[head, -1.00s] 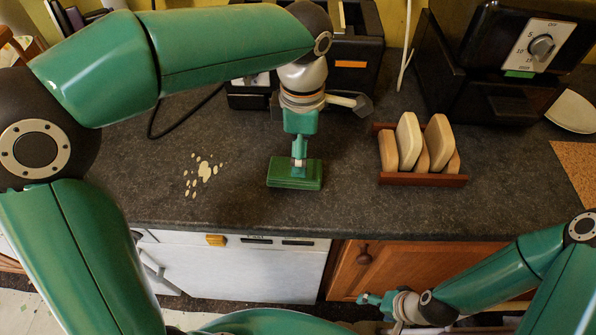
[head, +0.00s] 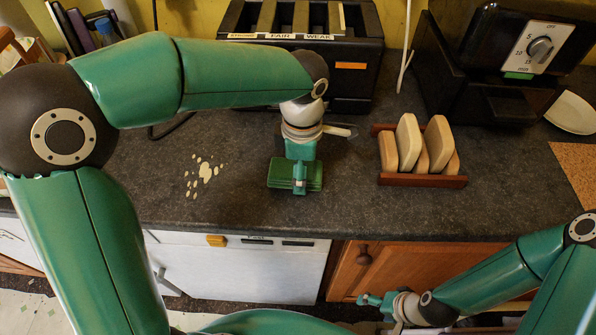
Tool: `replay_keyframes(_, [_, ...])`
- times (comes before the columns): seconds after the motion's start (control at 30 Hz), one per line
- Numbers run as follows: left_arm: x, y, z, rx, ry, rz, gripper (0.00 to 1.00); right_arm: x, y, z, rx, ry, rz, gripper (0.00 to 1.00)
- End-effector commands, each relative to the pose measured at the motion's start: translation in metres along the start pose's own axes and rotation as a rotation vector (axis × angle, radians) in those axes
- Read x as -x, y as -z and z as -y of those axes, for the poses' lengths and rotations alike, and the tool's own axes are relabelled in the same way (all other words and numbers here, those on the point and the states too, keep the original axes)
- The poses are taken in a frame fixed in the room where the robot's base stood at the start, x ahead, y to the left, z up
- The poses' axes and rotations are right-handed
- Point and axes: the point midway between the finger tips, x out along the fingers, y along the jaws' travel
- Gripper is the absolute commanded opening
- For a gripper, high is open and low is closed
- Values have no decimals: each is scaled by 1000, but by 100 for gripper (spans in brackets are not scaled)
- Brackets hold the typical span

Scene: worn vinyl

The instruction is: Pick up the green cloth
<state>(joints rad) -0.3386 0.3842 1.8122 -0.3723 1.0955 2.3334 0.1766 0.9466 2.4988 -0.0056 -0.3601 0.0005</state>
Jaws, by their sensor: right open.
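The green cloth (head: 281,175), a small folded-looking block, is on the dark worktop in the middle of the head view. My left gripper (head: 299,183) comes down over its middle and hides part of it. The fingers overlap the cloth in the picture; whether they are closed on it, I cannot tell. I see no clear gap showing the cloth lifted. My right gripper (head: 372,300) is open and empty, low at the right, in front of the wooden cabinet door and well away from the cloth.
Pale spilled spots (head: 205,172) lie left of the cloth. A wooden rack (head: 425,181) with beige slices stands to its right. A black toaster (head: 345,85) stands behind, and a black appliance with a dial (head: 480,80) at back right. The front worktop is clear.

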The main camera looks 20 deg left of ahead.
Motion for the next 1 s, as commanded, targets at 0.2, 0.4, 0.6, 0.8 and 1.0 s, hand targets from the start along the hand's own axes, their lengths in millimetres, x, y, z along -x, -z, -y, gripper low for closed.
replay_keyframes(0.2, [0, 0, 0, -1, 0, 0, 28, 0, 0, 0, 0, 0, 0, 78])
replay_keyframes(0.4, [0, 0, 0, -1, 0, 0, 27, 0, 0, 0, 0, 0, 0, 78])
replay_keyframes(0.6, [6, -1, 0, -1, -1, 1, 27, 0, 0, 0, 0, 0, 0, 78])
replay_keyframes(0.8, [26, -2, -1, -2, -4, 4, 27, 1, 0, 0, 0, 0, 0, 78])
replay_keyframes(1.0, [70, -2, -1, -2, -7, 5, 27, 4, 0, 1, 0, 0, 0, 78])
